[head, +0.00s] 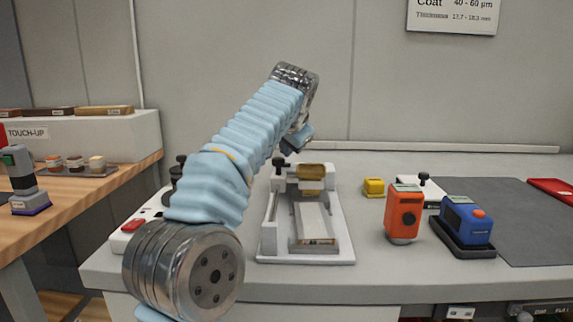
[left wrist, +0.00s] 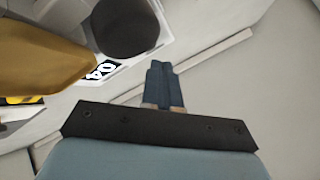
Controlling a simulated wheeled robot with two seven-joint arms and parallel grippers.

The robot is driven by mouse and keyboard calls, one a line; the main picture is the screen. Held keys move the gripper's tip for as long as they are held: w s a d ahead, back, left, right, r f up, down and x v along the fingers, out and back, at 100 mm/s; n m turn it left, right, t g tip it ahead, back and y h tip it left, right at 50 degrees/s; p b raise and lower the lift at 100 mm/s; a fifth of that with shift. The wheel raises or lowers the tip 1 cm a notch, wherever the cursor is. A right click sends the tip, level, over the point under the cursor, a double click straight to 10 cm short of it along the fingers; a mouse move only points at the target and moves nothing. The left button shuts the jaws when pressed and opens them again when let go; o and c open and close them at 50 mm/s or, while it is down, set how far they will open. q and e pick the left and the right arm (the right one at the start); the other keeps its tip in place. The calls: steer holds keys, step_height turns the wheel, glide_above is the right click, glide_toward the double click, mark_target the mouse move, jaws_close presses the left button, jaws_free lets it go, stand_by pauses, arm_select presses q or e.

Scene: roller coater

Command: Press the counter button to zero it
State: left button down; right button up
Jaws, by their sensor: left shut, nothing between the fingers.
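My left gripper (head: 294,146) hangs above the back of the roller coater (head: 345,240), near its left black knob (head: 279,162). In the left wrist view the dark blue fingers (left wrist: 160,70) are together with nothing between them. A counter display (left wrist: 101,70) with white digits that look like "04" shows there, left of the fingers and partly covered by a black knob (left wrist: 125,25). The amber roller (head: 312,172) also shows in the left wrist view (left wrist: 45,55). I cannot make out the counter button in either view. My right gripper is not in view.
An orange device (head: 404,212), a blue device (head: 467,222) and a yellow block (head: 374,188) stand right of the coater. A white unit with a red switch (head: 133,225) is partly behind my left arm. A grey mat (head: 525,225) lies at the right.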

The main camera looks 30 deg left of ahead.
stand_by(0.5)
arm_select(q)
steer(key=shift+f+b, duration=0.3)
steer(key=shift+f, duration=0.1)
steer(key=shift+f+b, duration=0.35)
steer(key=shift+f, duration=0.1)
stand_by(0.5)
steer(key=shift+r, duration=0.1)
steer(key=shift+r+p, duration=0.8)
steer(key=shift+p, duration=0.2)
